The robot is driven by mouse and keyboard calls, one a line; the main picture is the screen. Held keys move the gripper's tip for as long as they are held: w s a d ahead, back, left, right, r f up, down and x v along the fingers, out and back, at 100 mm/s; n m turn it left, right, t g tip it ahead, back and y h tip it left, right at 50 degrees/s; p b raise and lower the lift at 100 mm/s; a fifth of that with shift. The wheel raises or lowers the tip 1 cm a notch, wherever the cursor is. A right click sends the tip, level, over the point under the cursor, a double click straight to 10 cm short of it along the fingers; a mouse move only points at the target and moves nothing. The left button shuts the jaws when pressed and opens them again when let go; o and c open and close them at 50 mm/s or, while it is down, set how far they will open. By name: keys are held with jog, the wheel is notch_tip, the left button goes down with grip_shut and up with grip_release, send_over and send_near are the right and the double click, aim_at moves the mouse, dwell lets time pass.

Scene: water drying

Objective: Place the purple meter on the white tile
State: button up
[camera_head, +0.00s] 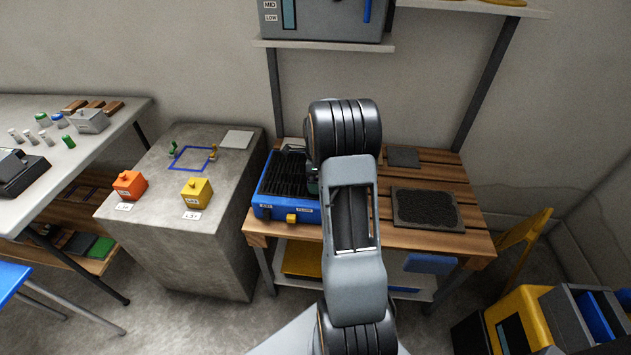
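A thin white tile (237,139) lies flat at the back right of the grey concrete block (185,240), with its top bare. I cannot make out a purple meter anywhere in this view. My arm reaches over the wooden bench, and its dark wrist end hangs by the right side of the blue tray with black ribs (262,208). My fingertips are hidden behind the arm, so I cannot see whether they are open or hold anything.
An orange meter (130,185) and a yellow meter (196,193) stand on the block's front part. A blue square outline (174,166) has small green and yellow pieces at its corners. A dark mat (428,208) lies on the bench (460,245). A shelf (330,46) overhangs behind.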

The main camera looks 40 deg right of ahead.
jog(key=shift+f, duration=0.15)
jog(key=c, duration=1)
jog(key=shift+c, duration=0.2)
